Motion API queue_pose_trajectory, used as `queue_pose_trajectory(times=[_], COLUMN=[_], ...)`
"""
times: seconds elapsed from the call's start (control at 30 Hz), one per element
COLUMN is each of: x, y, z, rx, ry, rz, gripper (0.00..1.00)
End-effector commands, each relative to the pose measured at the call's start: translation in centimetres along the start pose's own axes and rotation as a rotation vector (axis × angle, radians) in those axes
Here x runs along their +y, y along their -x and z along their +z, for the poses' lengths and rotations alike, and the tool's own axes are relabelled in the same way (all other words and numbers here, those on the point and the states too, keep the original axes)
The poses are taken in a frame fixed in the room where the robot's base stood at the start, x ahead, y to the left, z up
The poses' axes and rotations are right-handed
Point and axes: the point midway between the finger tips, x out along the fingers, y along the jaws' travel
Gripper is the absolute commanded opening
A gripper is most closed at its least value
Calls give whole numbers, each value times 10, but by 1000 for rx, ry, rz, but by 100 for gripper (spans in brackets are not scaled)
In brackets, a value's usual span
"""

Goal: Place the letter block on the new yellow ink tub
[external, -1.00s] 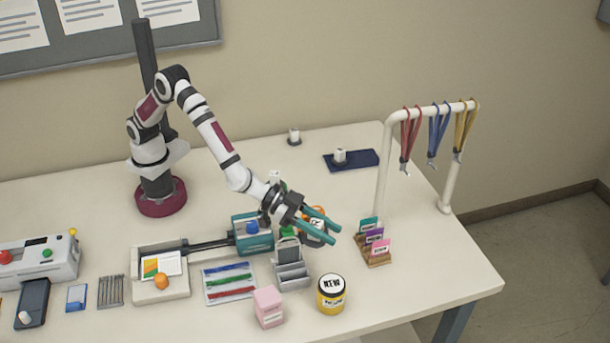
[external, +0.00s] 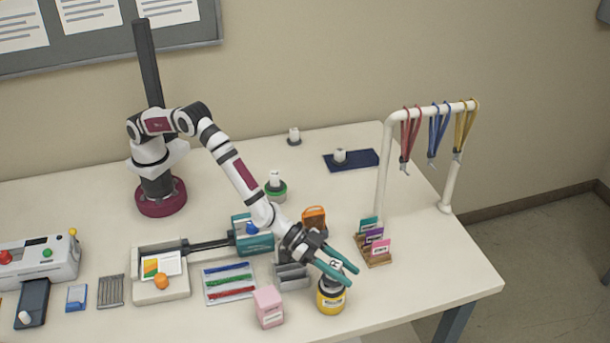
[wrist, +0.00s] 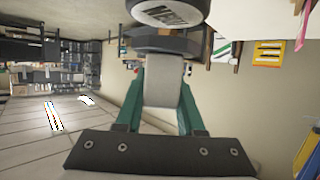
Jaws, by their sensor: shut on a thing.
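My gripper (external: 350,276) is shut on the letter block (external: 335,265), a pale block whose face shows an R. In the wrist view the letter block (wrist: 163,82) sits between the teal fingers, with a dark base at its far end. The new yellow ink tub (external: 331,300) stands upright near the table's front edge, directly below the block in the external view. Its white NEW label (wrist: 168,12) shows in the wrist view just past the dark base. My gripper and the block cover most of the tub's lid. I cannot tell whether block and lid touch.
A pink box (external: 268,307) stands just left of the tub, and a grey holder (external: 291,277) behind it, partly hidden. A wooden card rack (external: 376,255) is to the right, near the lanyard stand (external: 384,175). The table right of the tub is clear.

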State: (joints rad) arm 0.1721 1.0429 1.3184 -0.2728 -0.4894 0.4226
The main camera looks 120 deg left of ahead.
Motion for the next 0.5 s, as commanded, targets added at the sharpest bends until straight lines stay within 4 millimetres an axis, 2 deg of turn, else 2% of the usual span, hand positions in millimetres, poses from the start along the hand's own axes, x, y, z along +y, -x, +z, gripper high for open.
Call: queue_pose_trajectory(times=[0.03, 0.1, 0.37, 0.4, 0.5], x=[0, 0, 0, 0, 0], y=[-4, -7, -7, -7, -7], z=[10, 16, 17, 19, 19], rx=[-2, 1, 2, -1, 0], ry=[-2, 0, 0, -1, -1], rz=[0, 0, 0, 0, 0], gripper=[0, 0, 0, 39, 57])
